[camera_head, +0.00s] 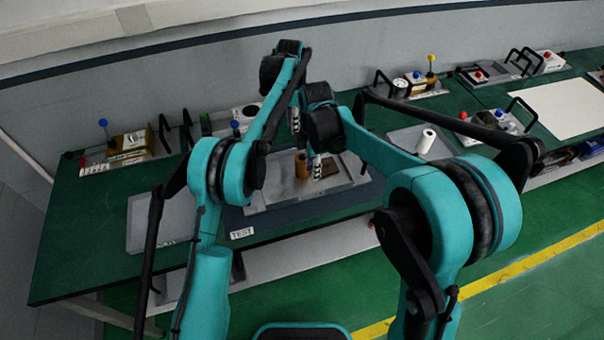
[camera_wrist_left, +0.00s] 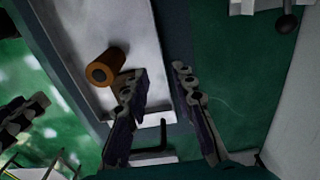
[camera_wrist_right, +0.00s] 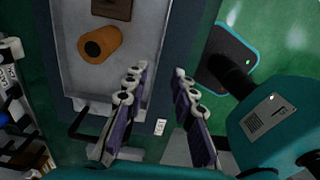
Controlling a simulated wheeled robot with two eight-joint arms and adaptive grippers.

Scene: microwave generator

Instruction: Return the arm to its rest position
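My left gripper (camera_head: 295,120) is raised over the back of the middle tray (camera_head: 262,199). Its fingers (camera_wrist_left: 160,80) are apart with nothing between them in the left wrist view. My right gripper (camera_head: 317,168) is lower, over the same tray. Its fingers (camera_wrist_right: 158,82) are also apart and empty in the right wrist view. A brown-orange hollow cylinder (camera_head: 301,166) is in the tray, left of the right gripper. It also shows in the left wrist view (camera_wrist_left: 112,62) and the right wrist view (camera_wrist_right: 104,42), outside both pairs of fingers. My arms hide part of the tray.
A dark brown block (camera_wrist_right: 112,8) lies in the tray near the cylinder. A white roll (camera_head: 426,140) stands in a tray to the right. A grey plate (camera_head: 150,222) lies at left near a TEST label (camera_head: 242,233). Fixtures with black handles line the green table's back edge.

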